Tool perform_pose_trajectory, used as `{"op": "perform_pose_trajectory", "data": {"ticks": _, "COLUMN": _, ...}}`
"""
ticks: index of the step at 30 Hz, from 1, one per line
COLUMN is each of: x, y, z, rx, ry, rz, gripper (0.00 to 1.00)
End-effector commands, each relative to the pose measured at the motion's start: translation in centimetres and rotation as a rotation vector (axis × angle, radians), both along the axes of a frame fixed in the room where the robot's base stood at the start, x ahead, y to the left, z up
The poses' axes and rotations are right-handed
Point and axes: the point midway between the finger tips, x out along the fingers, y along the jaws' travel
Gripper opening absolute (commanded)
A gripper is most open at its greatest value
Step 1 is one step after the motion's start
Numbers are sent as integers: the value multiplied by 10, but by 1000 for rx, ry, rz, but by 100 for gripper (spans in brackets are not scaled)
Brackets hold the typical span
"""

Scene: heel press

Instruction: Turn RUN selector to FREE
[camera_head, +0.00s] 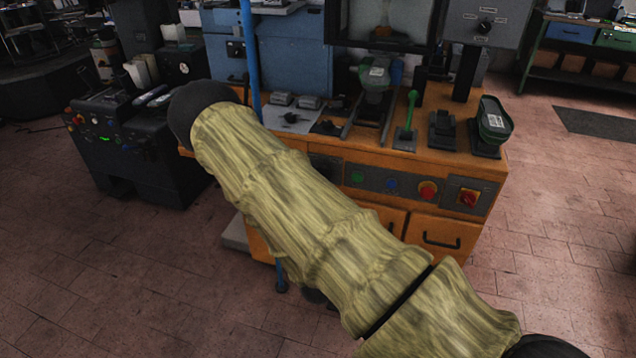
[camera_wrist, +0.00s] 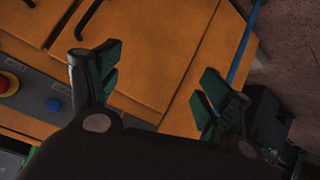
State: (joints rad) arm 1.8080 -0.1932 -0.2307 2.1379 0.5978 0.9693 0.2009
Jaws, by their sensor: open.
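My gripper (camera_wrist: 160,80) shows in the wrist view, open and empty, its two dark green fingers spread over the orange cabinet front. A dark knob (camera_head: 485,27) sits on a grey box (camera_head: 490,18) at the upper right of the head view. Its lettering is too small to read, so I cannot tell whether it is the RUN selector. My sleeved arm crosses the head view and hides part of the machine's control strip (camera_head: 400,182). The gripper itself cannot be made out there.
The orange machine (camera_head: 450,160) carries a green-handled lever (camera_head: 409,110), a green-topped pedal-like part (camera_head: 494,120) and a red rotary switch (camera_head: 468,197). A blue button (camera_wrist: 54,104) and a red button (camera_wrist: 8,83) show in the wrist view. Floor right of the machine is clear.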

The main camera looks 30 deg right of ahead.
Motion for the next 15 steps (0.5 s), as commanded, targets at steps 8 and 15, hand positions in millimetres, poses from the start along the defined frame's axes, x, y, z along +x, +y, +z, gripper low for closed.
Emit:
{"op": "perform_pose_trajectory", "data": {"ticks": 8, "x": 139, "y": -31, "z": 96, "rx": -189, "ry": -545, "rz": -136, "gripper": 79}}
{"op": "perform_pose_trajectory", "data": {"ticks": 15, "x": 170, "y": -34, "z": 135, "rx": -225, "ry": -708, "rz": -172, "gripper": 79}}
